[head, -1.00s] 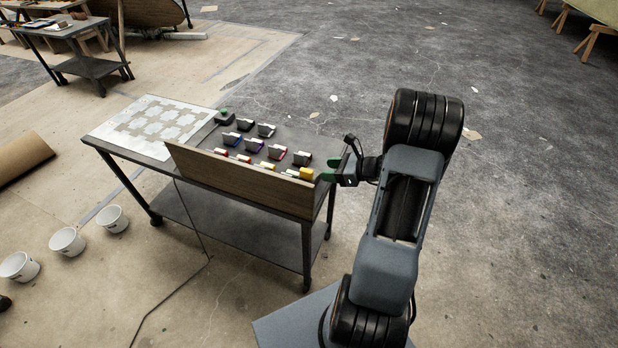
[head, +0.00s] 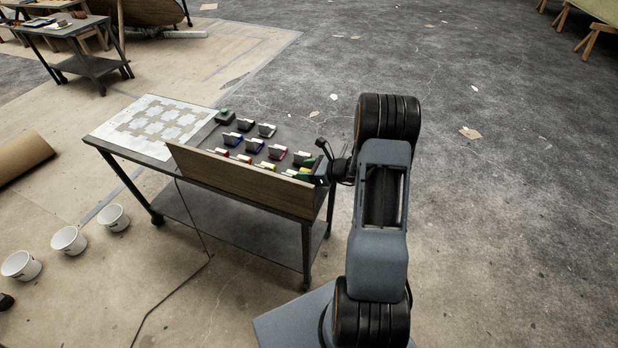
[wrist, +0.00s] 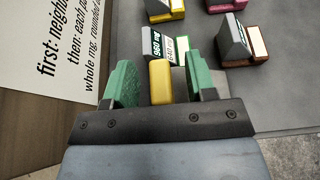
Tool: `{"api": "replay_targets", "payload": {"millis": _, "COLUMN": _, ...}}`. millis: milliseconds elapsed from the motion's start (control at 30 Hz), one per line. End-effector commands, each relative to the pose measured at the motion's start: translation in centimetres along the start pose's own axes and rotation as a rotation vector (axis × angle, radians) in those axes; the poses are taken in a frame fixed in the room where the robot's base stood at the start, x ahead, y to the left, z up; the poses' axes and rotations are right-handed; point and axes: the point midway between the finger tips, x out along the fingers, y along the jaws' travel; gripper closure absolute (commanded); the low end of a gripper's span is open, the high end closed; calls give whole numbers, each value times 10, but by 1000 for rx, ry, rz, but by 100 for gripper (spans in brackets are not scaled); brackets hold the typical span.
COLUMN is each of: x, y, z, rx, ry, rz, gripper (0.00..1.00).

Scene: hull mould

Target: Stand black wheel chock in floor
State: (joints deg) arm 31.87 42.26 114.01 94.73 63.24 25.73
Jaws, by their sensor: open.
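I cannot make out a black wheel chock for certain. A small dark object (head: 5,301), cut off by the left edge of the head view, lies on the floor (head: 250,315); its shape is unclear. My gripper (head: 315,172) is at the near right corner of the table. In the wrist view my gripper (wrist: 160,65) is open, its green fingers on either side of a yellow block (wrist: 160,82), with a gap on each side. Just beyond the block is a grey labelled wedge (wrist: 153,45) with a green-edged white tag.
White buckets (head: 68,240) stand left. The floor at right is open.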

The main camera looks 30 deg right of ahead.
Motion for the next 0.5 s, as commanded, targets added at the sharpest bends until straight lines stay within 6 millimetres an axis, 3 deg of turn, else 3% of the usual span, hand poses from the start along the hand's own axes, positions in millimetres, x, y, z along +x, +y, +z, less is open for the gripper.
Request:
{"api": "replay_targets", "payload": {"millis": 133, "x": 0, "y": 0, "z": 0, "rx": 0, "ry": 0, "rz": 0, "gripper": 50}}
{"api": "replay_targets", "payload": {"millis": 500, "x": 0, "y": 0, "z": 0, "rx": 0, "ry": 0, "rz": 0, "gripper": 85}}
